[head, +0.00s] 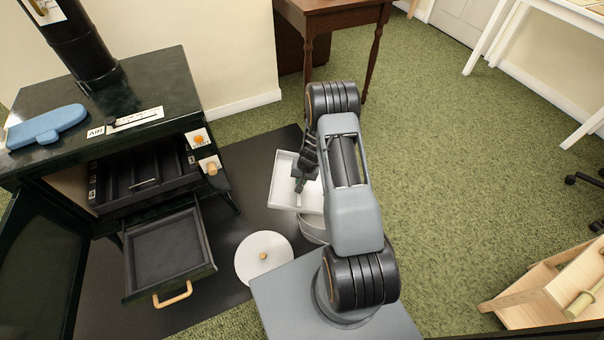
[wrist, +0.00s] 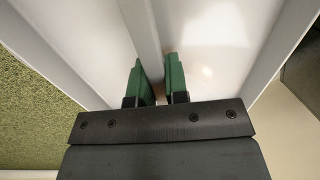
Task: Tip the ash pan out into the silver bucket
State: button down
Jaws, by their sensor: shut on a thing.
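The ash pan (head: 284,188) is a shallow white tray, held in the air over the dark floor mat. My gripper (head: 301,181) comes down into it from above. In the wrist view, my gripper's green fingers (wrist: 156,82) are shut on either side of a raised white strip in the middle of the pan (wrist: 211,45). No ash shows on the visible white surfaces. The silver bucket (head: 312,229) stands beneath the pan's near edge. The pan and my arm hide most of it. I cannot tell whether the pan is level or tilted.
A white round lid (head: 264,262) lies on the mat (head: 255,205) left of the bucket. The black stove (head: 150,85) has an open drawer (head: 168,255) jutting out at left. A wooden table (head: 335,8) stands behind. Green carpet at right is mostly clear.

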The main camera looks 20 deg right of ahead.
jog(key=shift+a+r+g+h+p, duration=0.15)
jog(key=shift+r+g+h+p, duration=0.35)
jog(key=shift+p, duration=2.4)
jog(key=shift+w+a+f+h+p, duration=0.15)
jog(key=shift+f+h+p, duration=0.4)
jog(key=shift+p, duration=0.45)
jog(key=shift+r, duration=0.1)
